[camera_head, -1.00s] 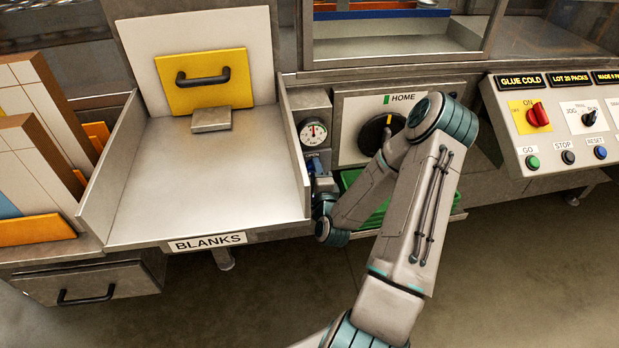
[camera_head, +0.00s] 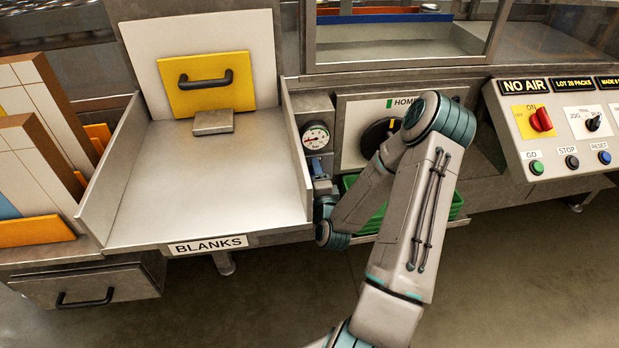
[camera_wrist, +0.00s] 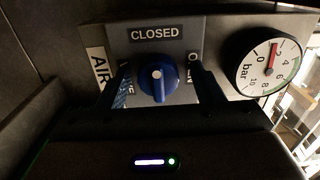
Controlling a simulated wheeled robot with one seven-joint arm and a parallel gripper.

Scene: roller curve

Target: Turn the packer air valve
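The blue air valve knob (camera_wrist: 157,80) sits on a grey plate (camera_wrist: 187,33) in the wrist view. Its white mark points up towards the CLOSED label (camera_wrist: 156,33). An OPEN label, partly covered by a finger, is at the right. The AIR VALVE label is at the left, also partly covered. My gripper (camera_wrist: 161,82) is open, its dark fingers standing on either side of the knob with a gap to each. In the head view my arm's end is beside the blanks tray, below the gauge, and its fingers are hidden.
A pressure gauge (camera_wrist: 268,63) is right of the knob; it also shows in the head view (camera_head: 316,137). The blanks tray (camera_head: 205,185) borders my wrist on the left, and a black HOME dial (camera_head: 376,138) is to the right. The control panel display reads NO AIR (camera_head: 525,86).

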